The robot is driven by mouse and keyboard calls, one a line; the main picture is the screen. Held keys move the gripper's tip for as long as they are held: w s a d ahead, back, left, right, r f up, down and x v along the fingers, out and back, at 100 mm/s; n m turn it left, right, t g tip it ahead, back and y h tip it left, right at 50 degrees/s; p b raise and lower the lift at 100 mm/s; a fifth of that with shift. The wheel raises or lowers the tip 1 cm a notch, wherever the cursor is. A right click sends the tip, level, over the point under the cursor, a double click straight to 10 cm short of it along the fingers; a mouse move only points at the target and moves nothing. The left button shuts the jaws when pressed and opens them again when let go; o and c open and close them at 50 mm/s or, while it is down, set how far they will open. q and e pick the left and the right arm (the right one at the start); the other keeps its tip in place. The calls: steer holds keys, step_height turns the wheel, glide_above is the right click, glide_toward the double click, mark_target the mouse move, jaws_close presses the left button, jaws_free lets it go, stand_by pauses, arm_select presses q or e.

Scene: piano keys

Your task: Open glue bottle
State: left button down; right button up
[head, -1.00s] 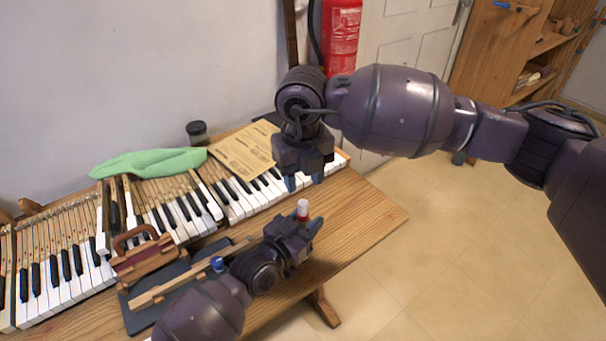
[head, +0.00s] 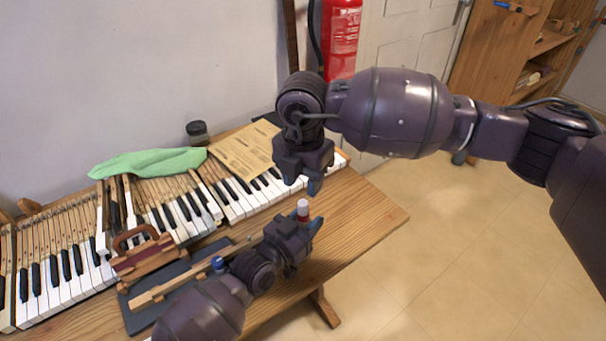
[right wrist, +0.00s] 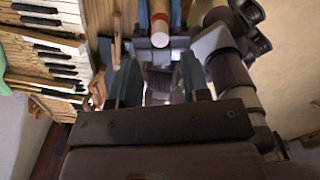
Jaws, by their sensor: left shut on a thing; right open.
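The glue bottle (head: 303,212) stands roughly upright, with a pale cap on top and a red body below. My left gripper (head: 300,222) is shut on its lower body near the bench's front edge, and the fingers hide that part. My right gripper (head: 302,184) is open, pointing down just above the cap with a small gap. In the right wrist view, the bottle (right wrist: 161,22) shows beyond and between the two dark fingers of the right gripper (right wrist: 158,85); they do not appear to touch it.
The wooden bench (head: 365,215) carries piano keys (head: 180,212), a green cloth (head: 148,162), a paper sheet (head: 245,150), a dark jar (head: 197,132) and a brown wooden tool (head: 142,256). A blue-capped item (head: 218,263) sits beside my left arm. The bench's right end is clear.

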mark_target(303, 202)
steer(key=shift+f, duration=3.6)
